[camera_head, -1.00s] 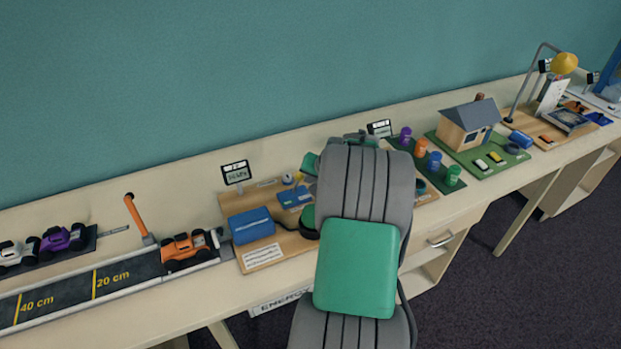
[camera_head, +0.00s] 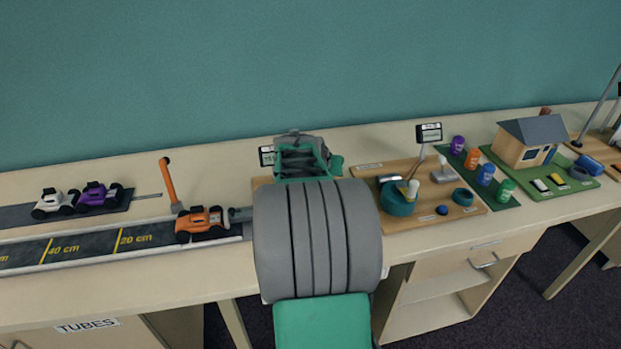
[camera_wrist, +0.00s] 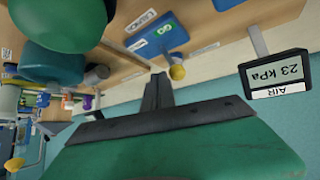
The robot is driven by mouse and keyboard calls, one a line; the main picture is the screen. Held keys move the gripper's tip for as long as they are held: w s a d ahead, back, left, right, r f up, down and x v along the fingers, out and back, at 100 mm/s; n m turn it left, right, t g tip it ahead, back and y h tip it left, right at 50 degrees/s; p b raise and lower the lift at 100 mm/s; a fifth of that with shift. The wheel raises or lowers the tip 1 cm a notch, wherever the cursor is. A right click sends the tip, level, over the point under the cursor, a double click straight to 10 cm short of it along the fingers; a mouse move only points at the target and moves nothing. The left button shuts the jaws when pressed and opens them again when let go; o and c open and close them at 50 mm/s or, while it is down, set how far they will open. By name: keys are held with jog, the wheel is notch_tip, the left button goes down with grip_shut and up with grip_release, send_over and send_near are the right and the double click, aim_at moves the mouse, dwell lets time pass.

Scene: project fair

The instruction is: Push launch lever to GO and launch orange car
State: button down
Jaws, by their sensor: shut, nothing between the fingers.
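The orange car (camera_head: 203,223) sits on the dark track, at its right end beside the upright orange post (camera_head: 168,182). In the wrist view, tilted over, a blue plate (camera_wrist: 158,36) carries a small "GO" label. A lever with a yellow knob (camera_wrist: 177,72) sticks out by the plate. My gripper (camera_wrist: 157,88) is shut and empty, its dark fingertips close to the yellow knob; I cannot tell if they touch. In the head view my arm hides the launch board and my fingertips.
A gauge (camera_wrist: 275,73) reads 23 kPa. A green dome (camera_wrist: 62,22) and a teal cylinder (camera_wrist: 52,66) are near my gripper. White (camera_head: 52,204) and purple (camera_head: 100,196) cars stand behind the track. A wooden board (camera_head: 425,210) with small parts lies to the right.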

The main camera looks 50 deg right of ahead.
jog(key=shift+s+d+r, duration=0.15)
jog(key=shift+s+d, duration=0.3)
jog(key=shift+f, duration=0.2)
jog(key=shift+s+d+f+b, duration=0.25)
jog(key=shift+d+b, duration=0.15)
jog(key=shift+b, duration=0.15)
jog(key=shift+s+r, duration=0.1)
jog(key=s+b+v, duration=0.1)
jog(key=s+v, duration=0.1)
jog(key=v, duration=0.9)
jog(key=shift+s, duration=0.25)
